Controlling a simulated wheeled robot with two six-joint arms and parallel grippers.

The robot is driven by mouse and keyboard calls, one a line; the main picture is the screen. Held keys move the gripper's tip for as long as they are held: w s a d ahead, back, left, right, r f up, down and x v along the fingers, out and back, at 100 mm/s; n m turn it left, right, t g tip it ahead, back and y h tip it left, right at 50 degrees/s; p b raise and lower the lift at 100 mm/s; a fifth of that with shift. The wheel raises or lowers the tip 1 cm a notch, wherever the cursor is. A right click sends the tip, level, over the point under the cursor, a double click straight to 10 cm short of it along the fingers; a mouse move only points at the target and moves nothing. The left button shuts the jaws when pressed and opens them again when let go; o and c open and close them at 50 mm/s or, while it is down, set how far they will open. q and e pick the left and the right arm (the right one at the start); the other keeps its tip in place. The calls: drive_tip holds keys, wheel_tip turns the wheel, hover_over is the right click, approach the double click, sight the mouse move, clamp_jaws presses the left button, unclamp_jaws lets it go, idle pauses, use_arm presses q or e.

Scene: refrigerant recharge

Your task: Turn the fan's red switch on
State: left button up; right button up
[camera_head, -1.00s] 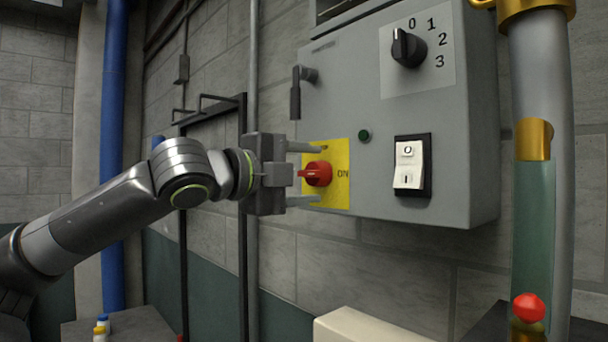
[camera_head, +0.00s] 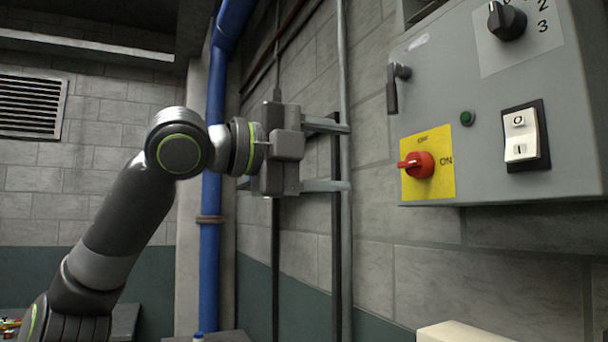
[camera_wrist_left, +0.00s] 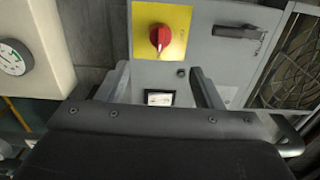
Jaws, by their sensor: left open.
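The red switch (camera_head: 416,165) is a rotary knob on a yellow plate (camera_head: 440,186) marked OFF and ON, low on the left of a grey control box (camera_head: 480,110). Its handle points left in the head view, away from the ON mark. In the left wrist view the red switch (camera_wrist_left: 160,38) shows ahead, beyond the fingers. My left gripper (camera_head: 345,157) is open and empty, to the left of the switch and apart from it, with its fingers pointing right. My right gripper is not in view.
The box also carries a black rotary dial (camera_head: 506,20), a small green light (camera_head: 467,118), a white rocker switch (camera_head: 521,137) and a dark handle (camera_head: 392,92). A blue pipe (camera_head: 211,200) runs up the wall at left. Space between gripper and box looks clear.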

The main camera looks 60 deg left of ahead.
use_arm(q)
drive_tip(key=s, duration=0.4)
drive_tip(key=shift+a+b, duration=0.2)
drive_tip(key=shift+b, duration=0.1)
idle(0.4)
